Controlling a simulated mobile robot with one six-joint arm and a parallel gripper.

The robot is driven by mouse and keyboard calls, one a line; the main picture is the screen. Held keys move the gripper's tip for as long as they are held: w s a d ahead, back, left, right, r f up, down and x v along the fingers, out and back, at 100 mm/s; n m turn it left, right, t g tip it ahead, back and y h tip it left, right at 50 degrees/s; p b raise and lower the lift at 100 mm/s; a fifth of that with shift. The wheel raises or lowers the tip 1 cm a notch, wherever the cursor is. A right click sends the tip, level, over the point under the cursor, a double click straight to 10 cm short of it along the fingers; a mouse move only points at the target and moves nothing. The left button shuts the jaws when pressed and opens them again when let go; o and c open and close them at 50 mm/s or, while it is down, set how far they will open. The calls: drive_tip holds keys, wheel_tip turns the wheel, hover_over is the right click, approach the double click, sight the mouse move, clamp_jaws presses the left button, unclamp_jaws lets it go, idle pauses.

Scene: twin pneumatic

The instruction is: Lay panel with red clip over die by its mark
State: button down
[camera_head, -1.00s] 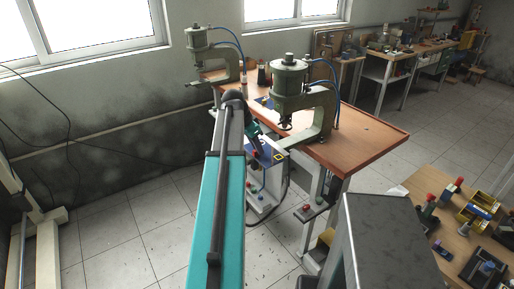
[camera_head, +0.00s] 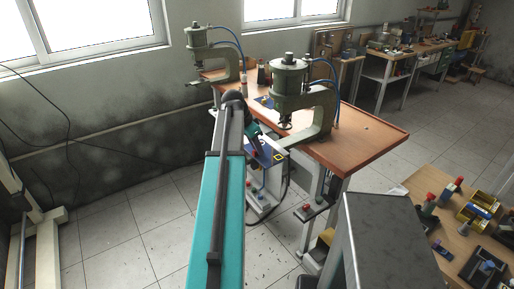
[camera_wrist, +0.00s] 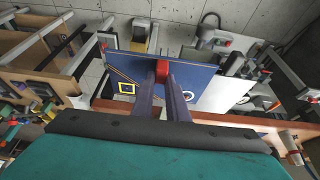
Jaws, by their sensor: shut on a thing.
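My gripper (camera_wrist: 166,90) is shut on the red clip (camera_wrist: 163,68) of a blue panel (camera_wrist: 205,82). The panel has a yellow square mark (camera_wrist: 127,87) near one corner and a white ring (camera_wrist: 188,96) on its face. In the head view the held panel (camera_head: 268,155) is in front of the bench, below the near press (camera_head: 289,78), with its yellow mark to the right. My arm hides part of it. I cannot clearly make out the die.
The far press (camera_head: 208,50) stands at the back of the brown bench (camera_head: 360,140). The near press frame and its blue hose are close to my arm. A side table (camera_head: 460,235) with several tools is at right. The floor at left is mostly clear.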

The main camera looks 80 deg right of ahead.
drive_tip(key=shift+f, duration=0.1)
drive_tip(key=c, duration=1.7)
unclamp_jaws()
drive_tip(key=shift+o, duration=0.2)
drive_tip(key=b+v, duration=0.3)
drive_tip(key=v, duration=1)
drive_tip(key=shift+r, duration=0.45)
drive_tip(key=shift+w, duration=0.1)
